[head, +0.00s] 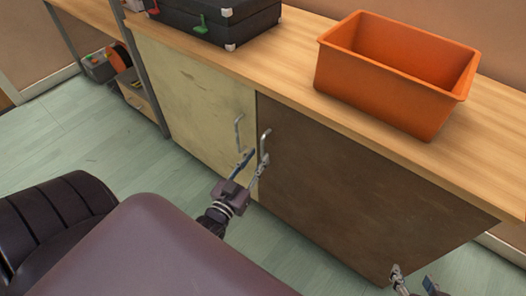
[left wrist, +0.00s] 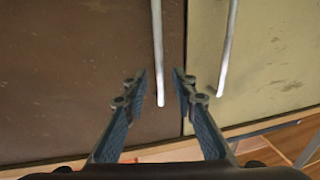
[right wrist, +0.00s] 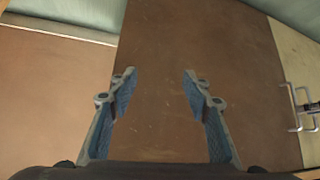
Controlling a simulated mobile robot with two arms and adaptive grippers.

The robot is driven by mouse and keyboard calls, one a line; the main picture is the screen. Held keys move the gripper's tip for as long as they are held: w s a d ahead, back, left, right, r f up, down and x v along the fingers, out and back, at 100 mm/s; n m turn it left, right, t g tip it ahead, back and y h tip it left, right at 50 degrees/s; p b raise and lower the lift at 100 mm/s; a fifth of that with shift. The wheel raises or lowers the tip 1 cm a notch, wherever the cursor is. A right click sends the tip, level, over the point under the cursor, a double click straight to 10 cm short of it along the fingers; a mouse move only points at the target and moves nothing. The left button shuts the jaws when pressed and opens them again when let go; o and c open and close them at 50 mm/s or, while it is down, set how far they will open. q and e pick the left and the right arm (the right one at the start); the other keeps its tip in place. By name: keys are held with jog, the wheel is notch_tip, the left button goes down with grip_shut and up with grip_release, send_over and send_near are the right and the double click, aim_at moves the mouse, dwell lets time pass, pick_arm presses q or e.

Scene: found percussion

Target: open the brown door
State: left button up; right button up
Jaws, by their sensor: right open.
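The brown door (head: 345,185) is the right-hand cabinet door and looks closed, level with the cream door (head: 195,100). Its upright metal handle (head: 265,146) is near its left edge in the head view. My left gripper (head: 257,162) is at the lower part of that handle. In the left wrist view the gripper (left wrist: 160,85) is open, with the handle (left wrist: 157,45) showing between its fingertips; contact cannot be told. My right gripper (head: 411,280) is open and empty by the door's lower right. In the right wrist view the gripper (right wrist: 159,85) faces the brown door (right wrist: 215,60).
The cream door's handle (head: 238,134) stands close beside my left gripper. An orange bin (head: 375,90) and a dark case (head: 215,22) are on the wooden counter (head: 290,65) above.

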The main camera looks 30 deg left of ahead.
aim_at(262, 151)
pick_arm(q)
jog(key=w, duration=0.3)
jog(key=shift+w+a+b, duration=0.15)
jog(key=shift+a+b, duration=0.05)
jog(key=shift+b, duration=0.1)
jog(key=shift+w, duration=0.45)
pick_arm(e)
jog(key=shift+w+a+r+t+y, duration=0.1)
jog(key=shift+w+a+r+t, duration=0.15)
jog(key=shift+w+r+t, duration=0.3)
jog(key=shift+w+a+r+t+y, duration=0.1)
jog(key=shift+w+a+r+t, duration=0.25)
jog(key=shift+w+r, duration=0.4)
jog(key=shift+w+a+r+t+y, duration=0.1)
jog(key=shift+w+a+r+t, duration=0.05)
jog(key=shift+w+r+t, duration=0.5)
jog(key=shift+f, duration=0.1)
pick_arm(q)
grip_shut()
pick_arm(e)
jog(key=shift+g, duration=0.25)
